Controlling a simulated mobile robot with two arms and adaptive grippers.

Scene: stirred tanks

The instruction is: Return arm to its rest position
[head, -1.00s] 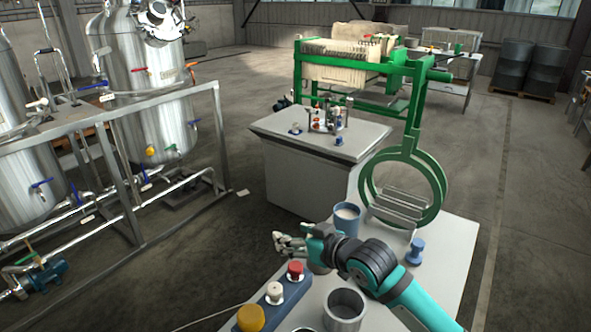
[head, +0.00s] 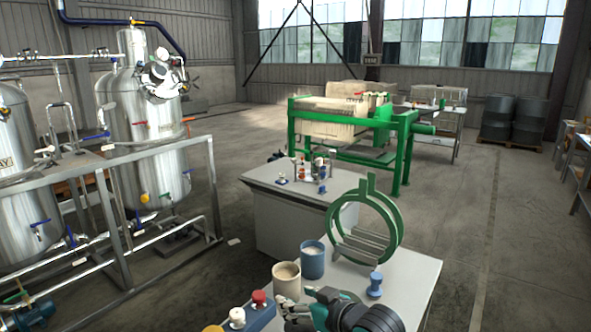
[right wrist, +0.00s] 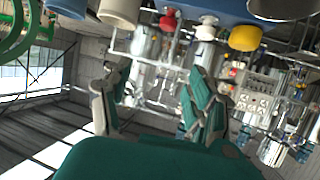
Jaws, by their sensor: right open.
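My right gripper (head: 298,312) is at the bottom edge of the head view, low over the front table (head: 405,280), partly cut off by the frame. In the right wrist view the gripper (right wrist: 155,98) has its two teal and grey fingers spread wide with nothing between them. The wrist picture is upside down, with the tabletop things along its top edge. My left gripper is not in view.
Close by stand a beige cup (head: 287,284), a blue cup (head: 312,262), a button box with red (head: 258,298) and white (head: 237,316) knobs, and a green ring stand (head: 394,228). A metal beaker (right wrist: 278,8) shows in the wrist view. Steel tanks (head: 140,120) stand left.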

